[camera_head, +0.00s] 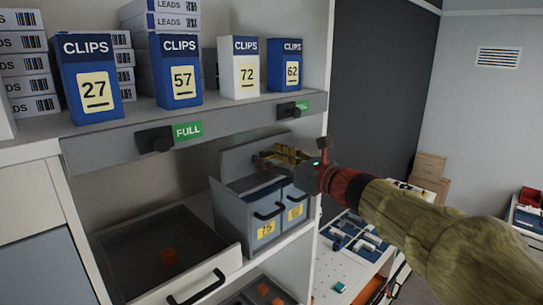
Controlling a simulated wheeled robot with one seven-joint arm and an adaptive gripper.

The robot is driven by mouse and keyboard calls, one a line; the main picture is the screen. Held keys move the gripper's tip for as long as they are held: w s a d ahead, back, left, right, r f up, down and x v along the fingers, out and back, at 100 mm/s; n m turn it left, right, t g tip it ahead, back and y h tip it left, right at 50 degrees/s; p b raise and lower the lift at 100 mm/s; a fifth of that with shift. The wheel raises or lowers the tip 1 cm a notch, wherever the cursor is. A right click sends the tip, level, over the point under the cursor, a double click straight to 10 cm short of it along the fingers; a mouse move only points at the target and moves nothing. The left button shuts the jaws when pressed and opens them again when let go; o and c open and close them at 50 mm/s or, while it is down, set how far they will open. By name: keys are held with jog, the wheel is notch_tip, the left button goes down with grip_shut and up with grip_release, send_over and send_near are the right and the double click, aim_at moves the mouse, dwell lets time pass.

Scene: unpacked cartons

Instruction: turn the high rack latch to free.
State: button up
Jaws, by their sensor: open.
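Two black latches sit on the grey front rail of the upper shelf. The nearer latch (155,139) has a green label (188,130) reading FULL beside it. The farther latch (288,110) has a partly seen green label (304,105). Both latch handles look roughly horizontal; which one is the task's latch I cannot tell. My gripper (264,159) is open, with its fingers pointing left, below the farther latch and apart from it. It appears in front of the grey bin compartment, and nothing shows between its fingers.
Blue and white CLIPS boxes (181,72) stand on the upper shelf. Below, an open drawer (215,282) and a grey bin unit (227,214) with black handles jut forward. A workbench (345,278) with trays and cardboard boxes (430,172) lie to the right.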

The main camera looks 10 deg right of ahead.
jog(key=shift+w, duration=0.1)
jog(key=shift+c, duration=0.4)
jog(key=shift+c, duration=0.7)
jog(key=c, duration=0.9)
jog(key=shift+c, duration=0.2)
